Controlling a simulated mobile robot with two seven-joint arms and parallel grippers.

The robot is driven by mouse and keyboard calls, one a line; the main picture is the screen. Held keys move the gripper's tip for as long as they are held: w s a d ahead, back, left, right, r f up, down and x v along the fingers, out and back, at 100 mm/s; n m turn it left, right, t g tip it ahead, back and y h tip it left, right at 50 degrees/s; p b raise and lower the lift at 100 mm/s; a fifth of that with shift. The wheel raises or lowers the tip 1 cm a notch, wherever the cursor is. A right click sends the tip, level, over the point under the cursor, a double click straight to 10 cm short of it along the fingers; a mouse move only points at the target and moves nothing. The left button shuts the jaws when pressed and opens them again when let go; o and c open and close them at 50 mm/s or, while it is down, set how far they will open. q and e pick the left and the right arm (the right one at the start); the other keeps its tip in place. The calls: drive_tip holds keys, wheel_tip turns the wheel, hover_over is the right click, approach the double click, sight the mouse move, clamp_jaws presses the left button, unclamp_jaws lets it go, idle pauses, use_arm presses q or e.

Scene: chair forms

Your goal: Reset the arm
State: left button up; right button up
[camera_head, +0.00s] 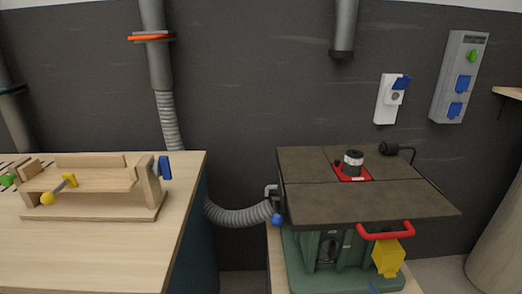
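Neither of my grippers and no part of my arms shows in the head view, so I cannot see whether they are open or shut. The task names no other object.
A wooden workbench (90,255) with a wooden jig (100,205) stands at left. A machine with a dark table top (310,185) and red handle (385,231) stands at right. A grey hose (238,216) spans the gap between them. A dark wall (255,80) closes the back.

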drive_tip(key=s+d+f+m+g+p, duration=0.2)
drive_tip(key=s+m, duration=0.1)
drive_tip(key=s, duration=0.9)
drive_tip(key=s+d+f+m+g+p, duration=0.1)
drive_tip(key=s+d+m+g+p, duration=0.1)
drive_tip(key=s, duration=1)
drive_tip(key=shift+d+f+m+g+p, duration=0.35)
drive_tip(key=shift+m+g+p, duration=0.3)
drive_tip(key=shift+m, duration=0.35)
drive_tip(key=shift+w, duration=0.1)
